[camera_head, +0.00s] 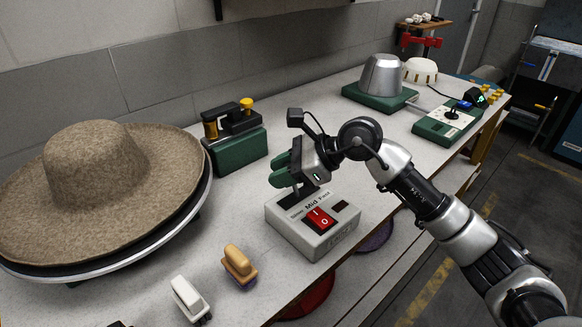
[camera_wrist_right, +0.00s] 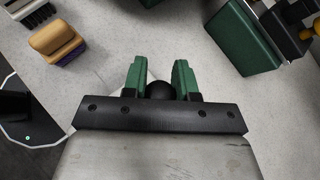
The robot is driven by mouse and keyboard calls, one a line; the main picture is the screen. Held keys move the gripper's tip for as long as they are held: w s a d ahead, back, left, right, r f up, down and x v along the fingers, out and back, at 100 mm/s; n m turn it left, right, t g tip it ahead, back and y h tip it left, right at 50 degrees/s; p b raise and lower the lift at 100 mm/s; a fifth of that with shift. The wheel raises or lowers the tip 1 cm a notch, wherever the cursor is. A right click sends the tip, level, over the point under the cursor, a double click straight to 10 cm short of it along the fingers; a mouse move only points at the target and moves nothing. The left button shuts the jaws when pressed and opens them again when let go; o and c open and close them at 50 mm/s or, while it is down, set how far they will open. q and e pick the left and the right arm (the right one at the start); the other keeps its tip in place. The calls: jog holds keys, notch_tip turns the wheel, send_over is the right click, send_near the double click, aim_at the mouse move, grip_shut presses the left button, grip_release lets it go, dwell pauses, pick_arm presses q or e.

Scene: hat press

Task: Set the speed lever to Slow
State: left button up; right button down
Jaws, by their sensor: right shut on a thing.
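The speed control is a light grey box (camera_head: 312,240) on the table, with a red rocker switch (camera_head: 320,219) marked I and O on top. Its printed scale shows "Mid" in the middle, with smaller words to either side. My right gripper (camera_head: 284,172) is over the back left of the box, its green fingers shut on the lever's black round knob (camera_wrist_right: 160,91). The lever shaft is mostly hidden by the fingers in the head view, so its exact setting cannot be told. My left gripper is not in view.
A large brown felt hat (camera_head: 95,185) on a round plate stands at the left. A green block with a black clamp (camera_head: 236,140) stands behind the box. Brushes with a wooden handle (camera_head: 238,263) and a white handle (camera_head: 187,297) lie in front. A green control panel (camera_head: 447,123) stands far right.

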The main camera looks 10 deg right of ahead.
jog(key=shift+s+a+f+n+t+h+b, duration=0.3)
jog(key=shift+s+a+f+n+h+b, duration=0.15)
jog(key=shift+a+f+h+b, duration=0.15)
jog(key=shift+s+a+f+b, duration=0.25)
jog(key=shift+s+a+b, duration=0.1)
jog(key=shift+a, duration=0.15)
jog(key=c, duration=0.9)
grip_release()
jog(key=shift+r, duration=0.1)
jog(key=shift+d+r, duration=0.1)
jog(key=shift+d, duration=0.05)
jog(key=shift+d+r, duration=0.15)
jog(key=shift+d, duration=0.1)
jog(key=v, duration=1)
jog(key=shift+a+b, duration=0.1)
jog(key=shift+b, duration=0.25)
